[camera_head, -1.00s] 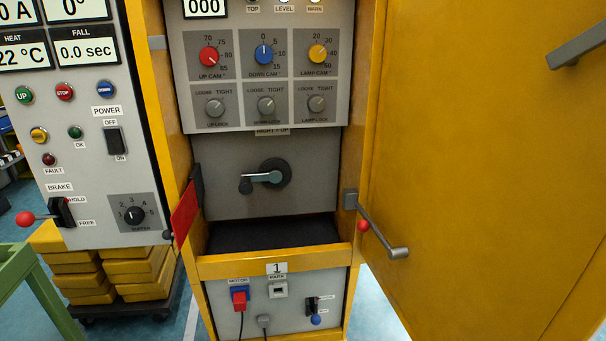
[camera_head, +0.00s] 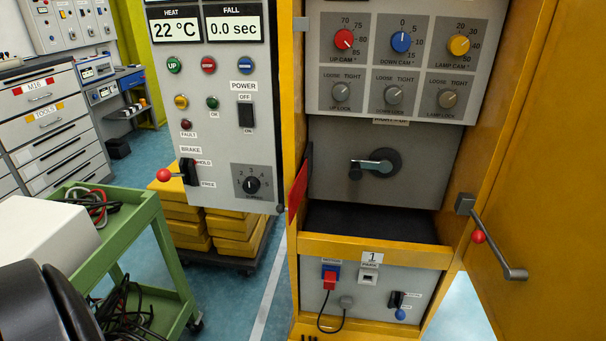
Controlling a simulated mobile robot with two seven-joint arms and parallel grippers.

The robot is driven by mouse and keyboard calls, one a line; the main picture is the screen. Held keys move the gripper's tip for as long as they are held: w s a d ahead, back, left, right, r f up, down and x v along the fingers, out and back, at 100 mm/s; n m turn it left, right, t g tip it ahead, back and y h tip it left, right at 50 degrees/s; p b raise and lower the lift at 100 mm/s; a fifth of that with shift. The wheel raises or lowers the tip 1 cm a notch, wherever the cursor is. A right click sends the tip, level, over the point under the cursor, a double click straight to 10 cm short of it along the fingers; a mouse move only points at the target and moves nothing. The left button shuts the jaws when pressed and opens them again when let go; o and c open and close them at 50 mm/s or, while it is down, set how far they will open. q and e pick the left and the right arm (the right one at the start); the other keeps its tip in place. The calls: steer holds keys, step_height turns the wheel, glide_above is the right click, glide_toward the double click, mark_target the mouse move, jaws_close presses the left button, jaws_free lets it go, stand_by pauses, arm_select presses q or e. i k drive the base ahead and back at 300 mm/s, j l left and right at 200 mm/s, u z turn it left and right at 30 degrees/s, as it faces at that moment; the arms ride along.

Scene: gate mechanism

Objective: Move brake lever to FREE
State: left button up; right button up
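The brake lever (camera_head: 164,175) has a red ball on a thin rod, reaching left from a black slotted housing (camera_head: 188,172). It sits at the lower left of the grey control panel (camera_head: 215,130), beneath the BRAKE label. The HOLD label (camera_head: 203,163) is beside the upper part of the housing and the FREE label (camera_head: 208,184) beside the lower part. The rod looks nearly level; I cannot tell exactly which mark it is at. Neither gripper can be made out. A dark rounded part at the lower left looks like my own arm, and nothing touches the lever.
A green cart (camera_head: 150,225) with cables and a white box (camera_head: 45,238) stands at the left, below and in front of the lever. Yellow blocks (camera_head: 238,225) lie on a dolly under the panel. A red flag-like plate (camera_head: 299,190) and the open yellow door (camera_head: 520,170) are at the right.

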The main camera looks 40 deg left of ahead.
mark_target(163, 175)
steer(key=j+u, duration=0.45)
steer(key=j, duration=1.05)
